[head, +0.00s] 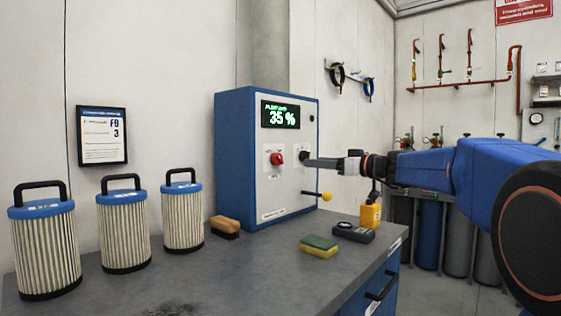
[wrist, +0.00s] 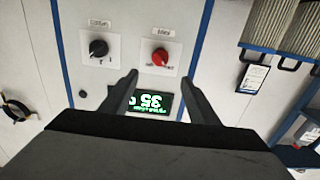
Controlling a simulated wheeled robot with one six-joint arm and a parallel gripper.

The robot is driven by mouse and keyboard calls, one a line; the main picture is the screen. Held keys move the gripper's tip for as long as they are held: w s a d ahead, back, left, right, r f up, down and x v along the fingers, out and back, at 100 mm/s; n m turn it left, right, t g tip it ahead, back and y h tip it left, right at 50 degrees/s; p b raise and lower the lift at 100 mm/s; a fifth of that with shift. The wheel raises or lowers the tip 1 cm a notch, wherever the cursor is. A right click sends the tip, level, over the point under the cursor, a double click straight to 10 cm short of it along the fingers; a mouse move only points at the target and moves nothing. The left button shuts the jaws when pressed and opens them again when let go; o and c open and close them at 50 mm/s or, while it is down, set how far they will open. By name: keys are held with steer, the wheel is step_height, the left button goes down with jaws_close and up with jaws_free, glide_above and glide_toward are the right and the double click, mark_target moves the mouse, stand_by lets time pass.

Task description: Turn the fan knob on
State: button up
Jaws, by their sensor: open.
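A blue cabinet (head: 228,165) has a white front panel with a red knob (head: 277,158) and, to its right, a black knob (head: 304,156) partly hidden by my gripper. Both show in the wrist view, which is upside down: the black knob (wrist: 98,48) at left, the red knob (wrist: 160,57) at right. The labels are too blurred for me to tell which is the fan knob. My gripper (head: 312,162) is in front of the panel. In the wrist view my gripper (wrist: 159,77) is open and empty, its fingertips framing the space just below the red knob.
The cabinet's green display (head: 281,115) reads 35 %. A yellow-tipped lever (head: 325,196) sticks out below my gripper. On the bench (head: 250,275) are several filter cartridges (head: 125,230), a brush (head: 225,226), a sponge (head: 318,246) and a dark meter (head: 353,232).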

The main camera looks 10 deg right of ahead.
mark_target(281, 159)
steer(key=x, duration=1.5)
steer(key=shift+w+a+f, duration=0.1)
steer(key=shift+w+a, duration=0.1)
steer(key=shift+w, duration=0.05)
steer(key=c, duration=1)
steer(key=shift+c, duration=0.2)
